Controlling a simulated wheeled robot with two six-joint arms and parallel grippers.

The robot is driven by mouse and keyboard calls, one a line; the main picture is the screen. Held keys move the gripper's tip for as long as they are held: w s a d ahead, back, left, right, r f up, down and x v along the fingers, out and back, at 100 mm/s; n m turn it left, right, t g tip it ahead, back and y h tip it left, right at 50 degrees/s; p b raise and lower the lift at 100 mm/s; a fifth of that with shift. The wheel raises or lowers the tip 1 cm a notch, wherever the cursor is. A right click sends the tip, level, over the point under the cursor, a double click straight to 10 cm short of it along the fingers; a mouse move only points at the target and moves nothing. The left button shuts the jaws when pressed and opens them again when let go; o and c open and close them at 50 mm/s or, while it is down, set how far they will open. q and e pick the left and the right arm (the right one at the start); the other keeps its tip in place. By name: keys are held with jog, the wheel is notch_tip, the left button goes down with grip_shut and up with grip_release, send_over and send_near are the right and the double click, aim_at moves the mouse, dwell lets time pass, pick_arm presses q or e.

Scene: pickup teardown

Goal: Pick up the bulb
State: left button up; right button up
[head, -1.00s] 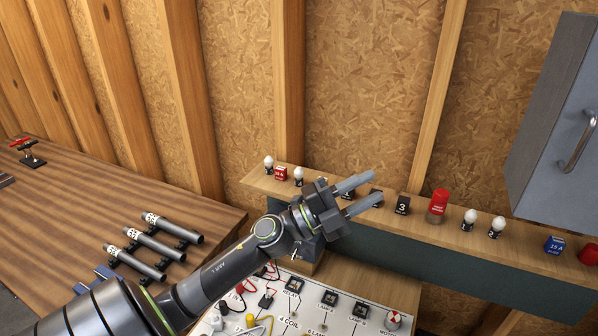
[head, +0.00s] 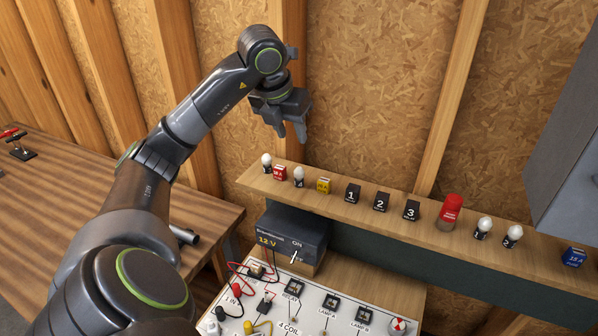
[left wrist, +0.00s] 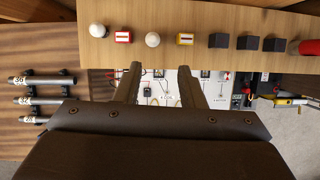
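Several white bulbs in black bases stand upright on the wall shelf (head: 335,184). At its left end are a far-left bulb (head: 267,161) and a second bulb (head: 299,175); two more bulbs (head: 484,227) (head: 514,233) stand further right. My left gripper (head: 290,133) hangs fingers down above the shelf's left end, open and empty, clear of the bulbs. The left wrist view shows its parted fingers (left wrist: 161,84), with the far-left bulb (left wrist: 97,31) and the second bulb (left wrist: 152,40) beyond them. My right gripper is not in view.
Close beside the bulbs are a red-and-white box (head: 280,173) and a yellow box (head: 323,186). Numbered black blocks (head: 381,201) and a red cylinder (head: 450,211) follow to the right. A 12 V supply (head: 291,236) and a wired board (head: 315,308) sit below the shelf.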

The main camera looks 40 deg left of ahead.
pick_arm(q)
jog(key=b, duration=0.8)
send_near(299, 168)
jog(key=x, duration=0.6)
jog(key=shift+w+a, duration=0.1)
jog(key=shift+w+a+f+b, duration=0.1)
jog(key=shift+w+f+b, duration=0.1)
jog(key=shift+f+b, duration=0.2)
jog(key=shift+w+f+p, duration=0.15)
jog(key=shift+f+p, duration=0.1)
jog(key=shift+p, duration=0.2)
jog(key=p+x, duration=0.2)
jog(key=x, duration=0.2)
jog(key=shift+s+p, duration=0.2)
jog(key=shift+p, duration=0.1)
jog(key=shift+w+f, duration=0.15)
jog(key=shift+f, duration=0.25)
jog(key=shift+c, duration=0.5)
